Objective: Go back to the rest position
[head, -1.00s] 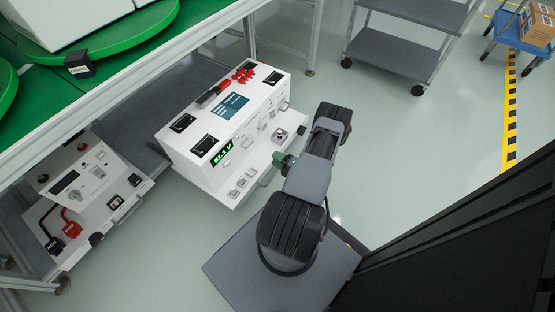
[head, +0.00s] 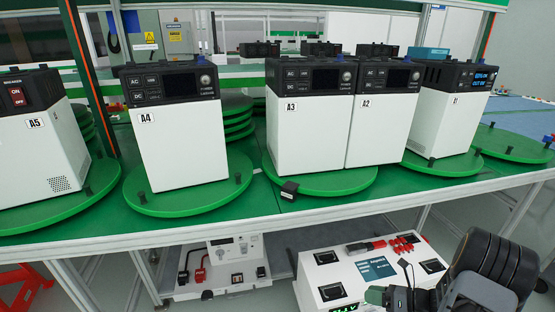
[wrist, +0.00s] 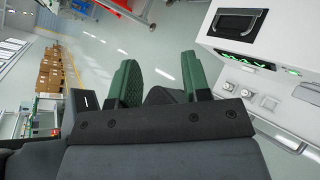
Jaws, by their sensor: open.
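My gripper shows in the wrist view (wrist: 160,82), with two green fingers standing apart and nothing between them. In the head view only dark arm links and a bit of green show at the lower right; the fingertips cannot be made out there. A white test unit (head: 318,283) with black handles, a blue label and red connectors stands below the table edge, left of my arm. In the wrist view this unit (wrist: 285,58) is at the right, apart from the fingers.
White power units labelled A5 (head: 36,140), A4 (head: 178,140), A3 (head: 305,130), A2 (head: 378,130) and another at right (head: 440,120) stand on green turntables along the green table. A second white instrument (head: 225,262) sits below. Boxes (wrist: 50,72) stand far off in the wrist view.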

